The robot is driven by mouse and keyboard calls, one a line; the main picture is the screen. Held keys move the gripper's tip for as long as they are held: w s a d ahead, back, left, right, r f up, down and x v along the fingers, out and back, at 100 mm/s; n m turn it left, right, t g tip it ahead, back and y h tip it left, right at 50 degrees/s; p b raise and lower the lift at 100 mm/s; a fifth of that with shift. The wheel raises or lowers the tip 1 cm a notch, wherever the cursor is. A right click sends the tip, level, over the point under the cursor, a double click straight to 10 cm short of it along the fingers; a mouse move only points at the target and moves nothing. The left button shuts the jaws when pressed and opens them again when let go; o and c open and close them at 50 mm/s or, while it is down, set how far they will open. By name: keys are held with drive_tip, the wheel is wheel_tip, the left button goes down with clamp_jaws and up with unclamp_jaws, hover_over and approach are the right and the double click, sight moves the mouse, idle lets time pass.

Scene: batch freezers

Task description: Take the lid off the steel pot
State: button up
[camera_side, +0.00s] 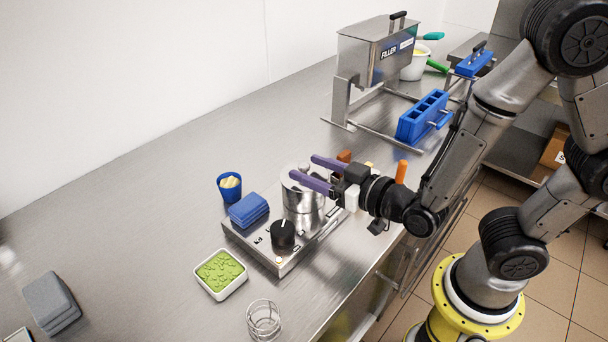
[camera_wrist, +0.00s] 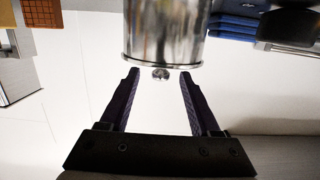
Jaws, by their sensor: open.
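The steel pot (camera_side: 303,203) stands on the hot plate in the side view with its lid (camera_side: 297,181) on. In the wrist view the pot (camera_wrist: 165,30) appears upside down, with the lid's rim (camera_wrist: 160,63) below it and a small round knob (camera_wrist: 160,74) at the lid's centre. My gripper (camera_side: 301,166) is open, with purple fingers reaching level over the top of the pot. In the wrist view the fingertips (camera_wrist: 160,80) lie on either side of the knob, with a gap on each side. Nothing is held.
The hot plate (camera_side: 287,262) has a black dial (camera_side: 283,234). Blue folded cloths (camera_side: 249,209), a blue cup (camera_side: 230,187) and a white tub of green pieces (camera_side: 220,273) are nearby. A steel filler (camera_side: 376,50) and blue mould (camera_side: 423,117) stand behind. The counter's left side is mostly clear.

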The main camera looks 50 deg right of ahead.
sight(299, 165)
drive_tip(key=shift+w+f, duration=0.2)
drive_tip(key=shift+w, duration=1.15)
drive_tip(key=shift+w+f, duration=0.2)
drive_tip(key=shift+w, duration=1.1)
clamp_jaws()
